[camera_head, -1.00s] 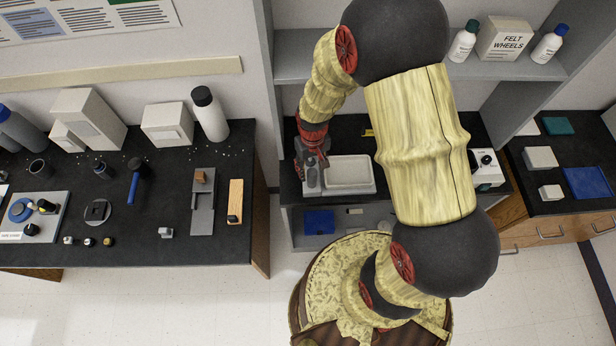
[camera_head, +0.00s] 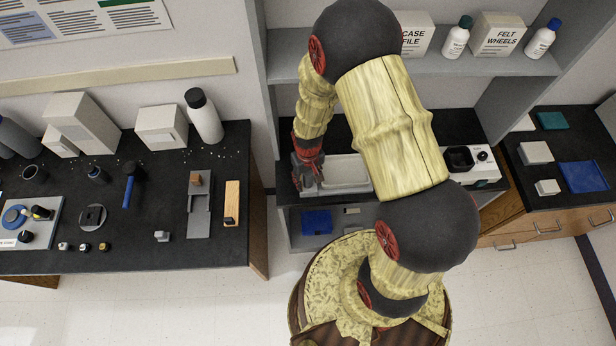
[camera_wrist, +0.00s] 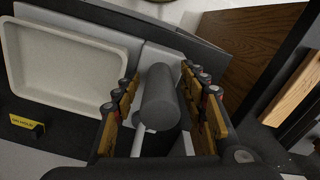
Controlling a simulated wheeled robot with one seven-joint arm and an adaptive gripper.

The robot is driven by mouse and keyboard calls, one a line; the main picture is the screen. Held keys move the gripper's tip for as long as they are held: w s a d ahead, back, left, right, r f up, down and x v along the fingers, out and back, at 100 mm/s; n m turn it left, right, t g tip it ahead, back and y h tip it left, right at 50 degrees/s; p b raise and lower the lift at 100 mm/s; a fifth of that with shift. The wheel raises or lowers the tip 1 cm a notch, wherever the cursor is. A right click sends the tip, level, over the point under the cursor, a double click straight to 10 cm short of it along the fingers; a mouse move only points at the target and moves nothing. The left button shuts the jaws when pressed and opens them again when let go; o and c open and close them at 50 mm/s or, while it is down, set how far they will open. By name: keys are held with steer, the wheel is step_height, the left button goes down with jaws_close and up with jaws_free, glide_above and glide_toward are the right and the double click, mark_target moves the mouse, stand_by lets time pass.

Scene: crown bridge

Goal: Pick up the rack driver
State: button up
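A dark grey cylindrical handle on a pale shaft, which I take to be the rack driver (camera_wrist: 161,98), stands at a light grey holder in the wrist view. My gripper (camera_wrist: 160,105) has its fingers on either side of this handle, with gaps showing on both sides, so it is open and not closed on it. In the head view my gripper (camera_head: 308,176) is at the left end of the middle bench, and the driver is hidden there or too small to make out.
A white tray (camera_wrist: 70,62) lies close beside the holder. A yellow label (camera_wrist: 27,124) is on the dark bench top. A wooden panel (camera_wrist: 240,45) is near on the other side. Shelves (camera_head: 455,66) stand behind my arm, and a separate bench (camera_head: 120,225) is at left.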

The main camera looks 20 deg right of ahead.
mark_target(307, 175)
steer(key=c, duration=1)
jaws_close()
steer(key=shift+r, duration=0.15)
steer(key=shift+r, duration=0.25)
step_height(307, 175, up, 2)
steer(key=shift+w+r, duration=0.1)
steer(key=shift+r, duration=0.05)
steer(key=s+d+r+p, duration=0.1)
steer(key=s+d+r, duration=0.3)
steer(key=s+r, duration=0.6)
steer(key=s, duration=0.3)
steer(key=shift+s+d, duration=0.2)
steer(key=shift+s, duration=0.1)
